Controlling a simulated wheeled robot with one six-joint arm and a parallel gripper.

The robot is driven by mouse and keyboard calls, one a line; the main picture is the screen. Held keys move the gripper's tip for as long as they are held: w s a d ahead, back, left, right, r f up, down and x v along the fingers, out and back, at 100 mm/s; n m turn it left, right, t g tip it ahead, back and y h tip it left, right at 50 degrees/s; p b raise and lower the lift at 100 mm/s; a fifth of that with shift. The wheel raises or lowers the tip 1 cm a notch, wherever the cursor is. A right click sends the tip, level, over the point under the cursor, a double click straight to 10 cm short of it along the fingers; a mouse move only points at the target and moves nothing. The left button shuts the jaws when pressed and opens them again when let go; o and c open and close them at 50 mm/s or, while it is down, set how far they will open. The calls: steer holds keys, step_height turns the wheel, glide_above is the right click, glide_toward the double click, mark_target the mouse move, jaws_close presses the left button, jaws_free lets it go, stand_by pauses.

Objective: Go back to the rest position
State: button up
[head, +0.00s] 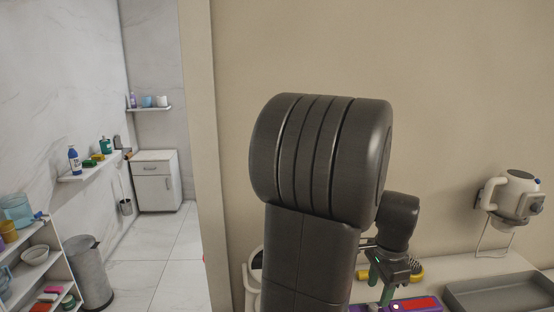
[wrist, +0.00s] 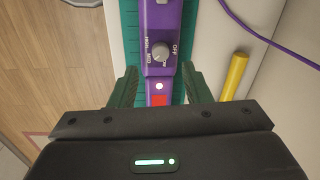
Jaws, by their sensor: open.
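My gripper (head: 381,283) is at the lower right of the head view, over the counter, with its green fingers pointing down. In the wrist view my gripper (wrist: 160,90) is open, one finger on each side of a purple device (wrist: 162,20). The device has a grey knob marked OFF, MED and HIGH, and a red patch. I see small gaps between the fingers and the device; I cannot tell how far below the fingertips it lies. Part of a purple thing with a red top (head: 415,304) shows beside my gripper in the head view. My arm hides much of the counter.
The device lies over a teal mat (wrist: 130,35). A yellow handle (wrist: 235,75) and a purple cord lie to its right. A grey tray (head: 500,292) is on the counter at right, below a white wall-mounted appliance (head: 512,195). Shelves and a bin (head: 92,272) stand at left.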

mark_target(373, 305)
step_height(373, 305, down, 6)
steer(key=shift+w+r, duration=0.15)
steer(key=shift+r, duration=0.05)
steer(key=shift+w+r+n, duration=0.1)
steer(key=shift+n, duration=0.2)
steer(key=n, duration=0.4)
steer(key=shift+n, duration=0.3)
steer(key=n, duration=0.5)
steer(key=shift+p, duration=0.35)
steer(key=n, duration=0.6)
steer(key=shift+g, duration=0.3)
steer(key=n+p, duration=0.1)
steer(key=n, duration=0.4)
steer(key=shift+w, duration=0.1)
